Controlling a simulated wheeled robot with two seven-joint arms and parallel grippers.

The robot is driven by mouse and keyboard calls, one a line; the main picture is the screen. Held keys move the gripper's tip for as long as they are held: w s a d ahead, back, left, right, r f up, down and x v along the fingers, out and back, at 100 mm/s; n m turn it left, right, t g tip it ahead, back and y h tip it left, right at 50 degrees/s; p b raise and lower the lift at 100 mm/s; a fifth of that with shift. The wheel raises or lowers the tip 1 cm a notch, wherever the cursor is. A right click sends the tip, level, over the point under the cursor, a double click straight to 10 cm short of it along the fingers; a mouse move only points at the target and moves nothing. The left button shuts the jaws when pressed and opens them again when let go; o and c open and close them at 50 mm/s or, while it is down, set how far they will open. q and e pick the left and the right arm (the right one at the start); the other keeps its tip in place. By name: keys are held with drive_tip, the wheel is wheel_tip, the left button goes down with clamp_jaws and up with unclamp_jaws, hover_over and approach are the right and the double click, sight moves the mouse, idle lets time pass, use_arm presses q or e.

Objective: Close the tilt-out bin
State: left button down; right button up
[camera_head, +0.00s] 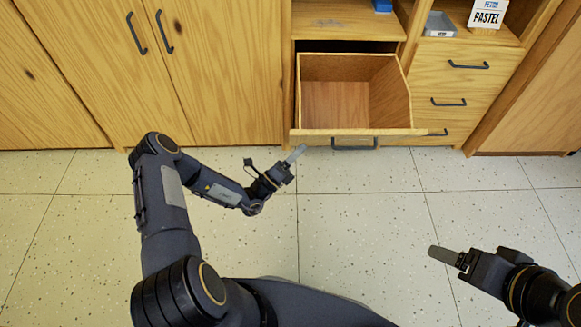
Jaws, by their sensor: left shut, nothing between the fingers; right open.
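The wooden tilt-out bin (394,95) is tilted out of the cabinet at the upper middle. Its inside is empty, and its front edge with a dark handle (354,145) faces me. My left gripper (296,155) is shut and empty. In the picture it is just below the bin's front left corner; I cannot tell if it touches the bin. My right gripper (436,251) is over the floor at the lower right, well apart from the bin. Its fingers show edge-on, with nothing visible between them.
Closed cabinet doors (205,75) with dark handles stand left of the bin. Closed drawers (466,75) are to its right. Above them are a grey tray (440,25) and a "PASTEL" box (487,15). The tiled floor (350,215) before the bin is clear.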

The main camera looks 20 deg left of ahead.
use_arm(q)
drive_tip(key=shift+w+a+r, duration=0.2)
drive_tip(key=shift+w+r, duration=0.35)
drive_tip(key=shift+w, duration=0.2)
use_arm(e)
drive_tip(key=shift+f, duration=0.25)
use_arm(q)
drive_tip(key=shift+r, duration=0.1)
